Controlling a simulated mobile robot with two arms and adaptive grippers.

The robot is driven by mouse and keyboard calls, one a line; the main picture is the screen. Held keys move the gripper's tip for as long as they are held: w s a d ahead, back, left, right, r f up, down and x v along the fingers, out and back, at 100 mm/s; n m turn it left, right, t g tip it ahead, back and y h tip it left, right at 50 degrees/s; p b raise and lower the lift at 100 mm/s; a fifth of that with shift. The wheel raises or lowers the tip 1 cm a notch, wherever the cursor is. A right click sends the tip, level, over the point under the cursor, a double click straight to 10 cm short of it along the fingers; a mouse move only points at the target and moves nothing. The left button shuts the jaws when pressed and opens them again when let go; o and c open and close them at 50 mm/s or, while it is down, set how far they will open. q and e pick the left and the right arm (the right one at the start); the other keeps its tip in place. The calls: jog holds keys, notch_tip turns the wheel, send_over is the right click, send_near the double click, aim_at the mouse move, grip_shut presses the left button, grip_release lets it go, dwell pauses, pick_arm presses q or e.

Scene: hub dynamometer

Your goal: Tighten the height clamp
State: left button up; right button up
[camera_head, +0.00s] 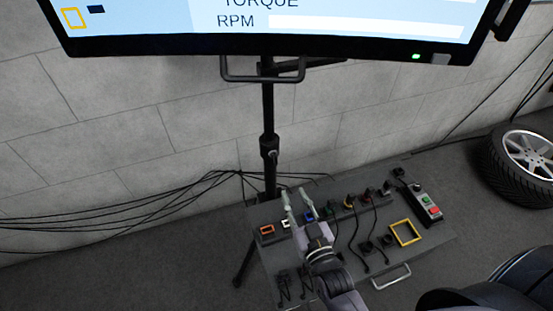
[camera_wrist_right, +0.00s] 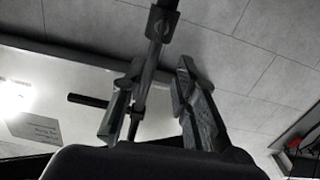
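The height clamp (camera_head: 269,147) is a black collar with a small knob on the dark monitor stand pole (camera_head: 267,105), below the monitor (camera_head: 300,50). In the right wrist view a dark collar (camera_wrist_right: 163,22) shows on a pole at the top; it looks like the same clamp. My right gripper (camera_head: 295,192) is below and slightly right of the clamp, above the panel table, its fingers apart with nothing held. In the right wrist view the right gripper (camera_wrist_right: 160,78) has a finger on each side of a gap, with the pole seen beyond. My left gripper is not in view.
A grey table (camera_head: 440,242) holds coloured connectors, cables, a yellow frame (camera_head: 405,232) and a button box (camera_head: 427,205). Black cables (camera_head: 120,218) run along the wall at left. A tire (camera_head: 522,165) stands at right. The space around the clamp looks clear.

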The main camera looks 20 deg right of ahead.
aim_at(276, 159)
jog(key=w, duration=1.4)
jog(key=shift+w+a, duration=0.15)
jog(key=shift+a, duration=0.15)
jog(key=shift+c, duration=0.6)
grip_shut()
